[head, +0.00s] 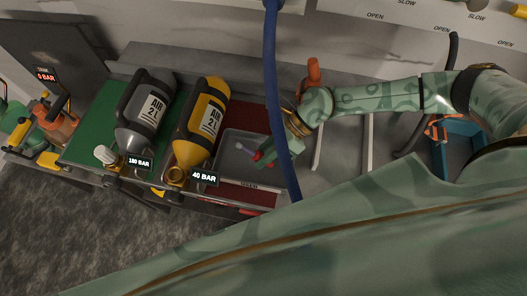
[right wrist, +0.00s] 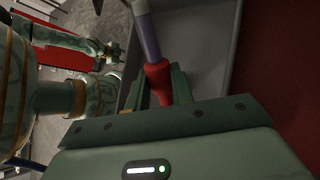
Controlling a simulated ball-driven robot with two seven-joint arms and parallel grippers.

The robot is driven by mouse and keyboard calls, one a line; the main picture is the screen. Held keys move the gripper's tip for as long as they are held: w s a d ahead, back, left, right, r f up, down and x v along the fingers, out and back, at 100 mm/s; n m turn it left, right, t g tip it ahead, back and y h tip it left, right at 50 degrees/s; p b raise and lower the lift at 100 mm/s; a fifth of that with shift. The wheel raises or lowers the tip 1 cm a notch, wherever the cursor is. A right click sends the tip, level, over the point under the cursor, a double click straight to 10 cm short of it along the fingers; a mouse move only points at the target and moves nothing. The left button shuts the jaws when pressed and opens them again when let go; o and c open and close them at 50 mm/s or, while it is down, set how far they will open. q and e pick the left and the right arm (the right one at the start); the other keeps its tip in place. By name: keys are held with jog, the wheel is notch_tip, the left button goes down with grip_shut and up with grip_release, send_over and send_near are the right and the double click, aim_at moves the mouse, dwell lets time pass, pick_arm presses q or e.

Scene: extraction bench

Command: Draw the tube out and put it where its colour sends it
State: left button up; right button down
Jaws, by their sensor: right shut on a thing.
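My right gripper (head: 262,158) is low over the grey tray (head: 226,166) in the head view. It is shut on a tube. The tube's red part (right wrist: 158,82) is between the fingers in the right wrist view, and its violet-grey body (right wrist: 149,36) with a pale far end extends away from the jaws. In the head view the tube's pale violet end (head: 241,147) points left over the tray. I cannot tell whether the tube touches the tray. A green arm with a small gripper (right wrist: 114,52), likely my left, shows in the right wrist view; its jaws are too small to judge.
A grey cylinder (head: 148,108) marked 180 BAR lies on a green mat (head: 88,137). A yellow cylinder (head: 203,118) marked 40 BAR lies beside the tray. A blue hose (head: 270,75) hangs close by my right gripper. A blue bin (head: 460,150) stands at the right.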

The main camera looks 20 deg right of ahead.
jog(key=c, duration=1.1)
grip_release()
jog(key=v, duration=0.7)
jog(key=shift+w+d+r, duration=0.1)
jog(key=shift+d, duration=0.1)
